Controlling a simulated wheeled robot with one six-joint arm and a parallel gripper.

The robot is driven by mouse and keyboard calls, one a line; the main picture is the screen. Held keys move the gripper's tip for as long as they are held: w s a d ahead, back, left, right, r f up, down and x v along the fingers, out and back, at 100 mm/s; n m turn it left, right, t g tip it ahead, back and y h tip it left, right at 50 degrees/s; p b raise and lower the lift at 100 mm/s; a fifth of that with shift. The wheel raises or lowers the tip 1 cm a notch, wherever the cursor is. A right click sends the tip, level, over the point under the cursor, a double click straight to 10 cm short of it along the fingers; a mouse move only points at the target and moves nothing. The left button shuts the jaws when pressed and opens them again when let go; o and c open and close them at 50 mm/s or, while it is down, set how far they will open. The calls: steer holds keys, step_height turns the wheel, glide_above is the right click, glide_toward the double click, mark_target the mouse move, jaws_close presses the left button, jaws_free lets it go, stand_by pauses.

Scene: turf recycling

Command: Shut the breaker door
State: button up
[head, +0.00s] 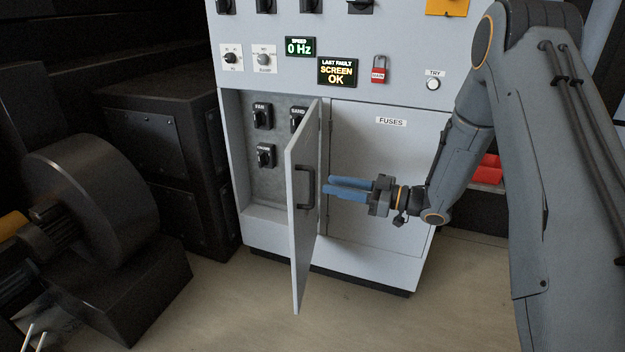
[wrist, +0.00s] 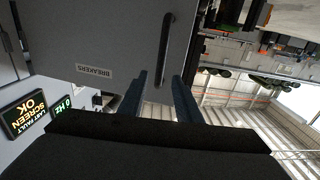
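The breaker door (head: 303,235) is a grey panel standing ajar, swung out from the left compartment of the cabinet, with its hinge side on the right. Its dark bar handle (head: 306,187) is on the outer face. In the wrist view the door (wrist: 110,35) shows its BREAKERS label upside down, and the handle (wrist: 165,48) stands just beyond the fingertips. My gripper (head: 327,187) is open and empty, to the right of the door, its blue fingers pointing left at the handle. I cannot tell whether they touch it.
The cabinet (head: 235,195) has black breaker switches (head: 265,155) in the open compartment. A closed FUSES panel (head: 385,150) is behind my gripper. Dark machinery (head: 85,200) stands at left. Floor (head: 370,325) in front is clear.

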steer(key=p, duration=0.2)
glide_above(312, 205)
steer(key=shift+w, duration=0.4)
jaws_close()
